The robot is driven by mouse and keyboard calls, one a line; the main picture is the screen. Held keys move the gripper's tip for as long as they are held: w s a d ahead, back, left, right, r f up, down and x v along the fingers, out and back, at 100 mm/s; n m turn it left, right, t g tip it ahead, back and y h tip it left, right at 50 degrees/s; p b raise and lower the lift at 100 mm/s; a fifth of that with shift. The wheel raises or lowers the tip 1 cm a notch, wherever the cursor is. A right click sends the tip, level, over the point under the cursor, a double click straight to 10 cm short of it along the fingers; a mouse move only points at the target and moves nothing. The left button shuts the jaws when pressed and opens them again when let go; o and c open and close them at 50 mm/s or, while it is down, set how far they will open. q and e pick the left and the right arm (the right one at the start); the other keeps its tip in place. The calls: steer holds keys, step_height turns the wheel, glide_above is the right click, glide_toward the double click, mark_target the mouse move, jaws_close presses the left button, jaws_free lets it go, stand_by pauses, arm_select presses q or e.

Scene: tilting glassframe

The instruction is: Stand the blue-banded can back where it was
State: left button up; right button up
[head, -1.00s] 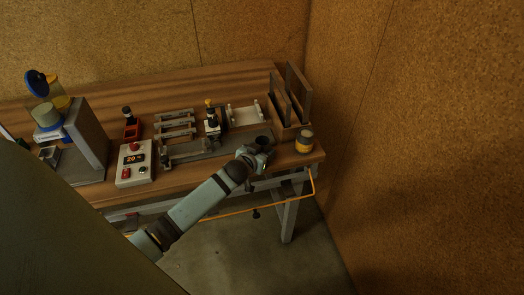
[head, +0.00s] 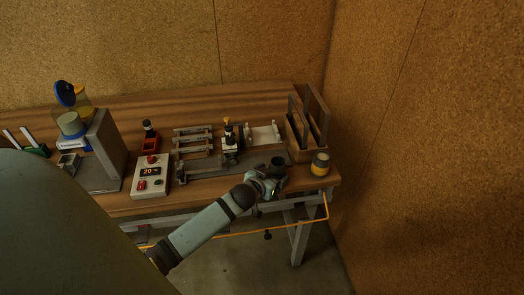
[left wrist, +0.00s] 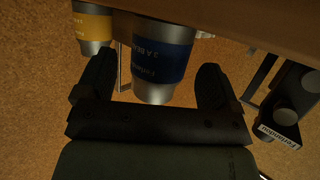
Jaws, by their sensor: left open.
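The blue-banded can (left wrist: 162,55) shows large in the left wrist view, a grey can with a blue band and pale lettering. It is between the two fingers of my left gripper (left wrist: 156,75), with gaps visible on both sides. In the head view the can's dark top (head: 278,161) shows near the bench's front edge, just beyond my left gripper (head: 270,179). The gripper is open. The can looks upright; its base is hidden in the head view. My right gripper is not in view.
A yellow-banded can (head: 320,164) stands close by at the bench's right corner, and also shows in the left wrist view (left wrist: 92,24). A control box (head: 151,176) and metal fixtures lie to the left. An orange cable (head: 325,208) hangs along the front.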

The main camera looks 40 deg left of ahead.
arm_select(q)
steer(key=v, duration=0.9)
steer(key=s+d+f+m+g+h, duration=0.1)
steer(key=s+d+f+m+h, duration=0.1)
steer(key=s+d+f, duration=0.3)
steer(key=s+d+f+m+g+h, duration=0.2)
steer(key=s+d+f, duration=0.2)
steer(key=s+d, duration=0.6)
steer(key=shift+d+f+h, duration=0.3)
steer(key=shift+d+f, duration=0.1)
steer(key=shift+d, duration=0.3)
steer(key=shift+s, duration=0.15)
